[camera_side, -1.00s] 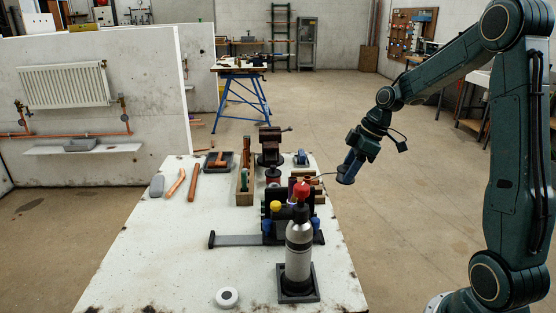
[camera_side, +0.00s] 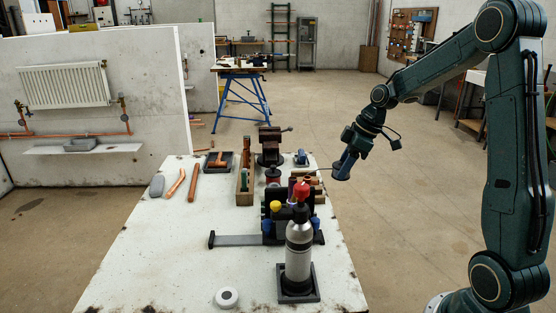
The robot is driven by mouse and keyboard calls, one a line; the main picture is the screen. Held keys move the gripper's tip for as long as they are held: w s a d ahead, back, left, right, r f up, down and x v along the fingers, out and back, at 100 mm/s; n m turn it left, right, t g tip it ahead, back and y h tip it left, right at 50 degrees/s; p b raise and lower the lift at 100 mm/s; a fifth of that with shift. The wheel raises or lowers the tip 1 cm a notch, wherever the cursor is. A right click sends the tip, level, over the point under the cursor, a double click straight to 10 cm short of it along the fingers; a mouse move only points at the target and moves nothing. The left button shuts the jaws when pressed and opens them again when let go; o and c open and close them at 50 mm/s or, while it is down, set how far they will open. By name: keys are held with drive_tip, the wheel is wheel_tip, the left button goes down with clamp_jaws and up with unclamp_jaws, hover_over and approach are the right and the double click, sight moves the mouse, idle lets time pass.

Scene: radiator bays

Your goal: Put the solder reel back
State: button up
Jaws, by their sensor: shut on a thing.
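My gripper (camera_side: 350,157) is at the right, just off the right edge of the bench, pointing down. The reel is held in the air, apart from the bench top. The fingers themselves are too small to make out.
On the white bench (camera_side: 160,265) stand a grey bottle with red top (camera_side: 299,250), a dark rack (camera_side: 270,226) with coloured items, a vise (camera_side: 269,148), a wooden tray (camera_side: 245,185), copper pieces (camera_side: 194,184) and a white roll (camera_side: 227,298). The bench's front left is clear.

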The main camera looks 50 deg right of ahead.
drive_tip(key=w+a+m+h, duration=0.2)
drive_tip(key=w+a+m, duration=0.3)
drive_tip(key=w, duration=0.5)
drive_tip(key=w+a+m+h, duration=0.2)
drive_tip(key=w+a+m, duration=0.2)
drive_tip(key=w+m, duration=0.4)
drive_tip(key=w+a+m+g+h, duration=0.1)
drive_tip(key=w+a+m, duration=0.3)
drive_tip(key=a, duration=0.5)
drive_tip(key=shift+w+a+h, duration=0.15)
drive_tip(key=shift+w+h, duration=0.35)
drive_tip(key=shift+w, duration=0.05)
drive_tip(key=shift+f, duration=0.1)
wheel_tip(320, 180, down, 16)
drive_tip(key=shift+r, duration=0.15)
drive_tip(key=shift+f, duration=2.15)
